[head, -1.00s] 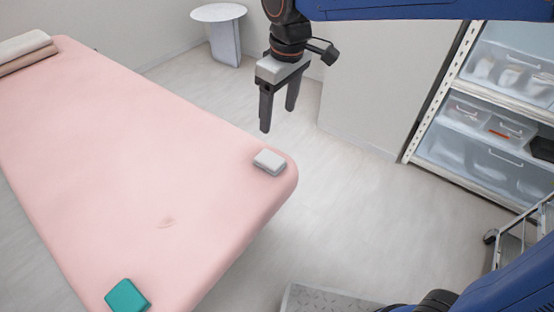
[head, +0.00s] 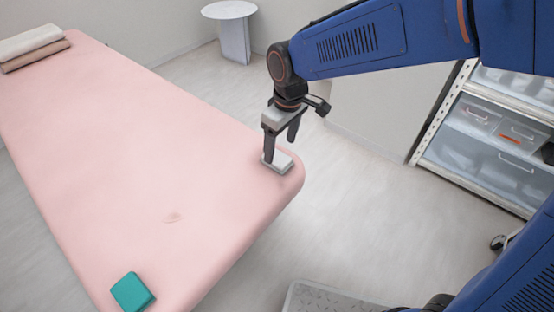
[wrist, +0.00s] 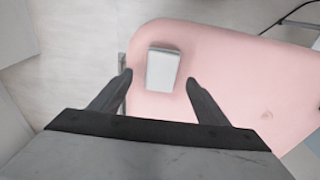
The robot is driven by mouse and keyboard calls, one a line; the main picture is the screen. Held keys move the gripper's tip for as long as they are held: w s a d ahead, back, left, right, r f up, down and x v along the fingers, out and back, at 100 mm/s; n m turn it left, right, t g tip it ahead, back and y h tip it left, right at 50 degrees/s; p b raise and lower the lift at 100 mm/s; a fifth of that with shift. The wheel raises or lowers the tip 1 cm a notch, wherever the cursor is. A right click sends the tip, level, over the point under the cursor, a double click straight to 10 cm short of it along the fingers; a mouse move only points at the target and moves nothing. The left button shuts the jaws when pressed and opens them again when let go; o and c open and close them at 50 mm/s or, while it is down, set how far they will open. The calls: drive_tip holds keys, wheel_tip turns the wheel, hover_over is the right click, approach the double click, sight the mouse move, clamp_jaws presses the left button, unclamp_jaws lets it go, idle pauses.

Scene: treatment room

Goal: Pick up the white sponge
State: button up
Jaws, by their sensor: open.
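The white sponge (head: 278,163) lies flat near the rounded corner of the pink treatment table (head: 150,150). In the head view my gripper (head: 280,154) points down at the sponge, and a finger covers part of it. In the wrist view the sponge (wrist: 163,69) shows whole, ahead of and between the two spread fingertips of my gripper (wrist: 158,76). My gripper is open and holds nothing. I cannot tell whether a fingertip touches the sponge.
A teal block (head: 132,292) lies at the table's near end. Folded towels (head: 32,47) lie at its far left. A round white side table (head: 232,35) stands behind. Shelves with clear bins (head: 490,140) stand at the right. The table around the sponge is clear.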

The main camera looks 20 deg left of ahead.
sight(277, 157)
drive_tip(key=shift+a+f, duration=0.25)
drive_tip(key=shift+f, duration=0.95)
drive_tip(key=shift+a+f, duration=0.2)
drive_tip(key=shift+f, duration=0.95)
drive_tip(key=shift+c, duration=0.6)
drive_tip(key=c, duration=1.1)
wheel_tip(277, 157, up, 10)
drive_tip(key=shift+r, duration=0.1)
